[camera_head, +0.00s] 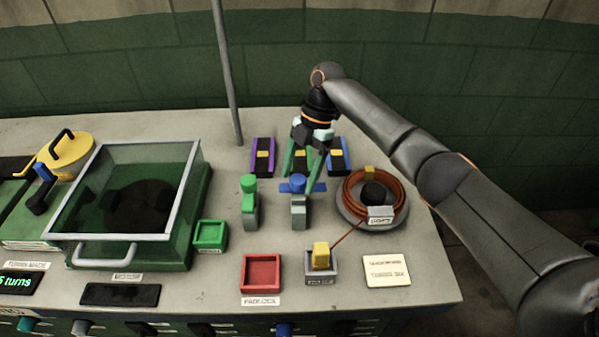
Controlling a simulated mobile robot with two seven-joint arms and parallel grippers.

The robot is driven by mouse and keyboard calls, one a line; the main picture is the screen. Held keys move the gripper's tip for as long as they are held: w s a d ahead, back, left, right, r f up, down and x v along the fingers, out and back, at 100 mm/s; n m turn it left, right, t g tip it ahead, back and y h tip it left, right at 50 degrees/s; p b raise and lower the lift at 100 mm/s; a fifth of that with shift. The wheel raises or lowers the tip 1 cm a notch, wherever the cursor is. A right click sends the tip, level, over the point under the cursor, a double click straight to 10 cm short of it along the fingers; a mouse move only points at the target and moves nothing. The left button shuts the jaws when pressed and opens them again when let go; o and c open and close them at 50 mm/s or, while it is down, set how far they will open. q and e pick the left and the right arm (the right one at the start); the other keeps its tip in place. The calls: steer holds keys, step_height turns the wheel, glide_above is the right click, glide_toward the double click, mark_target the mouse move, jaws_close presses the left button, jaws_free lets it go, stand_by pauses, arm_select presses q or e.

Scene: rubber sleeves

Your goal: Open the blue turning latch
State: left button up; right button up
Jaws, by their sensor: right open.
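A blue piece with a round top and a flat crossbar (299,184) sits on a grey post (298,211) right of the table's middle; it looks like the turning latch. My right gripper (301,175) comes down from above and behind, open, its two green fingers spread at either side of the blue top. Whether they touch it cannot be told. A second blue part, a lever (42,175) on a black base, stands at the far left beside the round yellow lid (70,151). My left gripper is not in view.
A green-topped post (249,187) stands just left of the blue one. Behind are purple (257,166) and blue (338,167) strips with yellow sliders. A coiled orange cable (399,204) lies right. Red (261,289) and green (211,249) trays sit in front; a glass-lidded box (190,211) stands left.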

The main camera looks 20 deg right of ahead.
steer(key=b+v, duration=0.1)
steer(key=v, duration=1.1)
steer(key=shift+r, duration=0.25)
